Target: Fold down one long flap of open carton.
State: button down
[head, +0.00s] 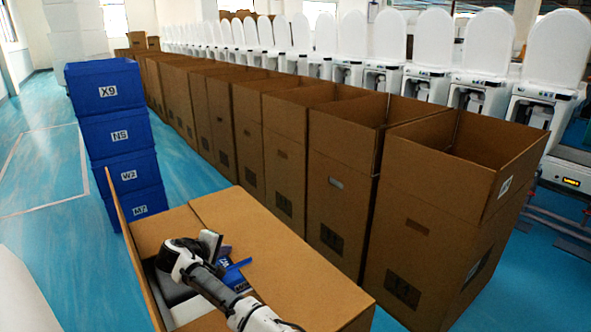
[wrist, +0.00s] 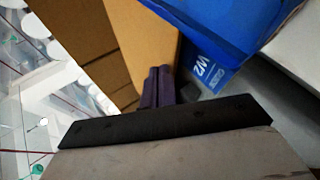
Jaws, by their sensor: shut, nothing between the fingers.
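The open carton (head: 312,312) is in the foreground of the head view. One long flap (head: 132,245) stands up along its left side. The other long flap (head: 285,245) lies roughly flat on the right. A brown back flap (head: 160,228) also lies low. My gripper (head: 212,242) is over the opening between the long flaps. In the wrist view its dark fingers (wrist: 158,74) are together and empty, close to a tan cardboard panel (wrist: 148,35). Contact with the panel is unclear. A blue printed item (head: 236,278) shows in the opening; my arm hides part of the inside.
Blue stacked crates (head: 112,135) stand behind the carton on the left. A row of tall open cartons (head: 425,230) runs along its right side and back. White toilets (head: 470,75) line up beyond. Blue floor (head: 45,225) is free at the left.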

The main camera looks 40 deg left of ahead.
jog(key=shift+s+f, duration=0.1)
jog(key=shift+f, duration=0.3)
jog(key=shift+f, duration=0.15)
notch_tip(320, 180, up, 21)
jog(key=b, duration=0.2)
dwell(0.4)
jog(key=shift+f, duration=0.1)
